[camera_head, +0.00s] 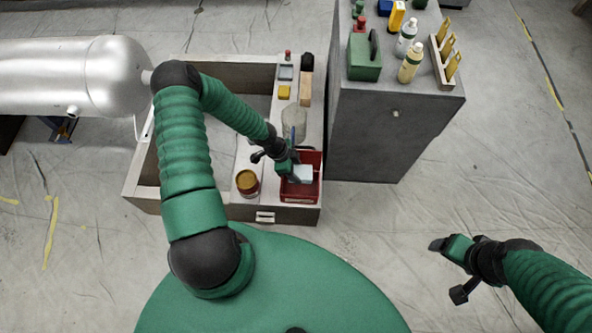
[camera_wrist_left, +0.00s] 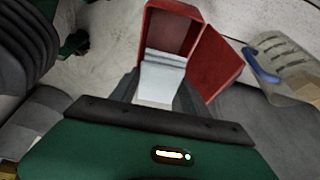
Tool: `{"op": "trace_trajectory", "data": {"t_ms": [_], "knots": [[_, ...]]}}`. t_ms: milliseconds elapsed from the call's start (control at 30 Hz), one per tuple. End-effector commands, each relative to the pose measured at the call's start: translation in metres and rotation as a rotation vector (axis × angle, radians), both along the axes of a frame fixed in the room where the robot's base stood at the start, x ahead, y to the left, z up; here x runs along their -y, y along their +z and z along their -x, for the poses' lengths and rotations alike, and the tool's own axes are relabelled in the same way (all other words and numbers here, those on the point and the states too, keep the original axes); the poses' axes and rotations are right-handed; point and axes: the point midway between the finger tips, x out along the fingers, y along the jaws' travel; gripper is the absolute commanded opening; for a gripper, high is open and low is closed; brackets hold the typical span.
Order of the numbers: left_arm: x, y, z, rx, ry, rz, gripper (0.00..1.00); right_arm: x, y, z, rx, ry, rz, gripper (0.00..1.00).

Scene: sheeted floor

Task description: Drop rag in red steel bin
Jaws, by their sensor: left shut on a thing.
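The red steel bin (camera_head: 314,160) stands at the right front corner of the wooden-sided workbench. In the left wrist view the bin (camera_wrist_left: 172,25) is open, and a red flap or lid (camera_wrist_left: 222,62) stands at its right side. My left gripper (camera_head: 291,172) is over the bin, shut on a pale folded rag (camera_head: 301,174). In the left wrist view the rag (camera_wrist_left: 161,80) sits between the fingers and overlaps the bin's opening. Whether it touches the bin is unclear. My right gripper (camera_head: 446,247) is over bare floor at the right, its jaw state unclear.
A can with an orange-yellow top (camera_head: 247,182) stands left of the bin. A clear container (camera_head: 294,122) with a blue handle stands behind it. A grey cabinet (camera_head: 380,125) bearing bottles and a green box (camera_head: 363,62) rises to the right. A silver tank (camera_head: 70,75) lies at the left.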

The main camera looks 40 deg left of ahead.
Motion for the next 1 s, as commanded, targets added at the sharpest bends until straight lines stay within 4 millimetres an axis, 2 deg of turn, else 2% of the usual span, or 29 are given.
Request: {"op": "trace_trajectory", "data": {"t_ms": [267, 700, 1000], "knots": [[-0.003, -0.012, -0.004, 0.013, -0.039, 0.009, 0.21, 0.000, -0.013, 0.000, 0.000, 0.000, 0.000, 0.75], [-0.003, -0.069, -0.003, 0.012, -0.036, 0.009, 0.21, 0.000, -0.066, 0.000, 0.000, 0.000, 0.000, 0.75], [-0.003, -0.070, -0.003, 0.012, -0.035, 0.009, 0.21, 0.000, -0.067, 0.000, 0.000, 0.000, 0.000, 0.75]]}}
